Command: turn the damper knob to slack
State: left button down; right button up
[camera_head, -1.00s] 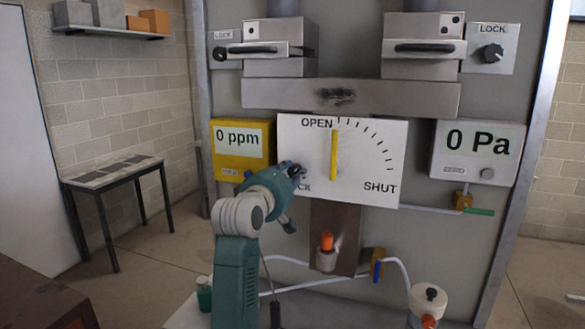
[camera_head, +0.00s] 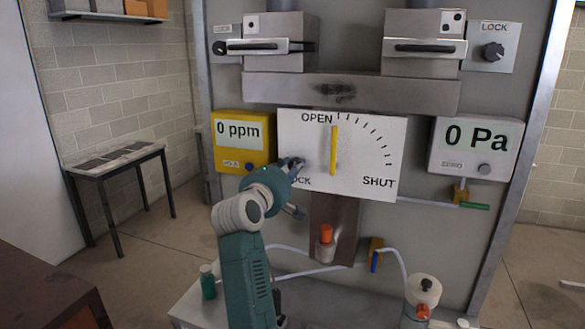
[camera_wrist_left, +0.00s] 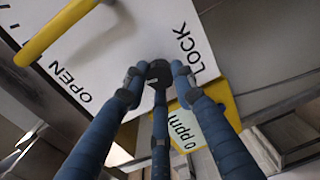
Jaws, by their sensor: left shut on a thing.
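The dark damper knob (camera_wrist_left: 158,72) sits beside the word LOCK on the white damper panel (camera_head: 370,155). In the wrist view, the three blue fingers of my left gripper (camera_wrist_left: 157,84) are closed around it. In the head view, my left gripper (camera_head: 295,166) is at the panel's lower left corner and largely hides the knob and part of the word LOCK. A yellow lever (camera_head: 334,150) stands upright on the panel, pointing up near OPEN; its end also shows in the wrist view (camera_wrist_left: 60,35). My right gripper is not in view.
A yellow 0 ppm meter (camera_head: 242,152) is close to the left of my gripper. A 0 Pa gauge (camera_head: 475,150) is on the right. Another LOCK knob (camera_head: 493,50) is at upper right. An orange-topped fitting (camera_head: 326,234) and hoses lie below the panel.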

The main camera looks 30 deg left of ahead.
pick_arm(q)
jog(key=shift+s+a+r, duration=0.1)
jog(key=shift+a+r, duration=0.1)
jog(key=c, duration=1.4)
grip_release()
jog(key=shift+a+f, duration=0.15)
jog(key=shift+s+d, duration=0.3)
jog(key=shift+s, duration=0.15)
jog(key=v, duration=1.1)
jog(key=shift+a, duration=0.2)
